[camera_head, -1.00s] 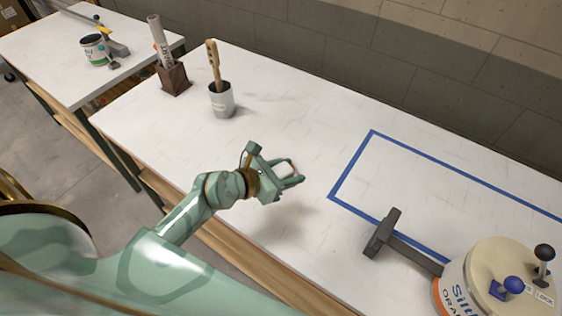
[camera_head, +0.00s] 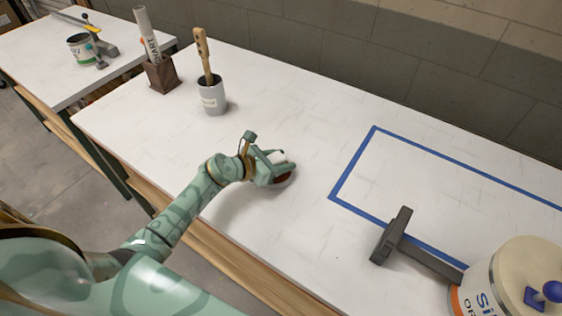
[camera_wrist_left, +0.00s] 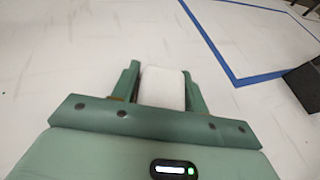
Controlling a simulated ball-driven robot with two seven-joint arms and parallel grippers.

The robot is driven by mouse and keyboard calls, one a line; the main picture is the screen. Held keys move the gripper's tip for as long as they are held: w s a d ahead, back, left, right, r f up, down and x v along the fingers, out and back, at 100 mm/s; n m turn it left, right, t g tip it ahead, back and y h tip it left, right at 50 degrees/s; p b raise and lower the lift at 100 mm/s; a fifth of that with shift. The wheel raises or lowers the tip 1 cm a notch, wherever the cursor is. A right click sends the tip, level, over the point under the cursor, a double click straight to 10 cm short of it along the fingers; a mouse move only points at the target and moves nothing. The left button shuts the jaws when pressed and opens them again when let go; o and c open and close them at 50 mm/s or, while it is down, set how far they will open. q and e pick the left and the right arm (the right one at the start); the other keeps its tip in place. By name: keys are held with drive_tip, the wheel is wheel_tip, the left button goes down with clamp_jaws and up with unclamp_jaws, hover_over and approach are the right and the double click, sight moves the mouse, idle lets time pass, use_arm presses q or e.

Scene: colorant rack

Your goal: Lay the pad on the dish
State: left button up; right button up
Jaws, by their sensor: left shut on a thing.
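My left gripper (camera_head: 284,165) is low over the front left part of the bench. It is shut on a white pad (camera_wrist_left: 162,88), which sits between its two green fingers in the left wrist view. In the head view only a small white part of the pad (camera_head: 278,157) shows between the fingers. A reddish-brown rim, likely the dish (camera_head: 286,182), shows just under the fingertips. The gripper hides most of it, and I cannot tell whether the pad touches it. The dish does not show in the left wrist view. My right gripper is not in view.
Blue tape (camera_head: 352,164) outlines an area to the right. A dark grey hammer-like tool (camera_head: 391,236) lies across its near edge, beside a large can (camera_head: 510,285). A grey cup with a brush (camera_head: 212,98) and a brown holder (camera_head: 163,75) stand behind left.

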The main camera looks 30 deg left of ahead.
use_arm(q)
drive_tip(key=shift+f, duration=0.15)
drive_tip(key=o, duration=1)
drive_tip(key=shift+r, duration=0.3)
drive_tip(key=p+v, duration=0.2)
drive_tip(key=v, duration=1)
drive_tip(key=shift+s+f, duration=0.1)
drive_tip(key=shift+f, duration=0.05)
